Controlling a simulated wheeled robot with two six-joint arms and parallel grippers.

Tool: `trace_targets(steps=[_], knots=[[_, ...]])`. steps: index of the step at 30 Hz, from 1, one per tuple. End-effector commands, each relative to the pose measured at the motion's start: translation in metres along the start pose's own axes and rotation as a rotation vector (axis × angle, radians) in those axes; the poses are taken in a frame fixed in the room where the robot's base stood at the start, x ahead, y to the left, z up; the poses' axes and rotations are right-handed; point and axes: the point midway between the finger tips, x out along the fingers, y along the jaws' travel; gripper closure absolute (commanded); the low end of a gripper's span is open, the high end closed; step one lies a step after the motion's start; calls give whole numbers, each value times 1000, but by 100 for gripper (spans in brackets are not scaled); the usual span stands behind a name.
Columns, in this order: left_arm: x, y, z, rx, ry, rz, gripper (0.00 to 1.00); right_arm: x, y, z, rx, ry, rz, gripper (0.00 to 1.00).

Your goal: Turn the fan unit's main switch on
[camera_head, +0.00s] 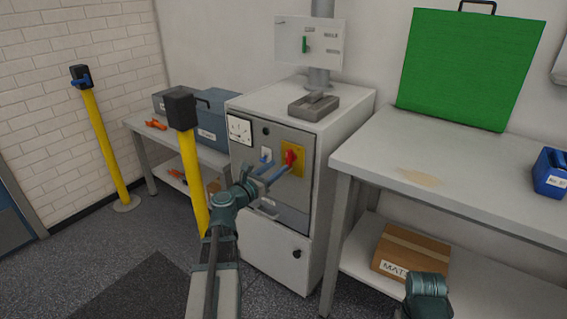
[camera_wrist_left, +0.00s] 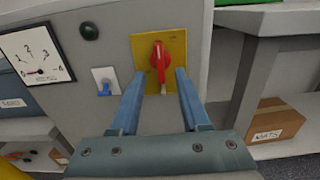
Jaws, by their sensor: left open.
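The fan unit (camera_head: 268,235) is a pale grey cabinet with a darker front panel. Its main switch, a red rotary handle (camera_head: 290,158) on a yellow plate (camera_head: 299,150), is at the panel's upper right. In the left wrist view the red handle (camera_wrist_left: 159,60) stands upright, roughly vertical. My left gripper (camera_head: 276,169) is open in front of the panel. In the wrist view its blue fingers (camera_wrist_left: 160,88) flank the handle's lower end, left and right; contact cannot be told. Only part of my right arm shows at the lower right of the head view.
A small blue toggle (camera_wrist_left: 103,86) on a white plate sits left of the yellow plate. A dial gauge (camera_head: 240,130) and a dark round knob or lamp (camera_wrist_left: 89,31) are above it. A yellow post (camera_head: 193,180) stands left of the cabinet; a workbench (camera_head: 440,170) is right.

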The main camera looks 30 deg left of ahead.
Motion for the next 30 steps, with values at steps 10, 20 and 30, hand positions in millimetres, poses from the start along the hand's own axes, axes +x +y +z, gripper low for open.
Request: trace_targets(steps=[10,20,30], knots=[[-67,-1,0,0,0,2,54,0,0,0,0,0,0,28],[-82,0,0,0,0,0,54,0,0,0,0,0,0,28],[-82,0,0,0,0,0,54,0,0,0,0,0,0,28]])
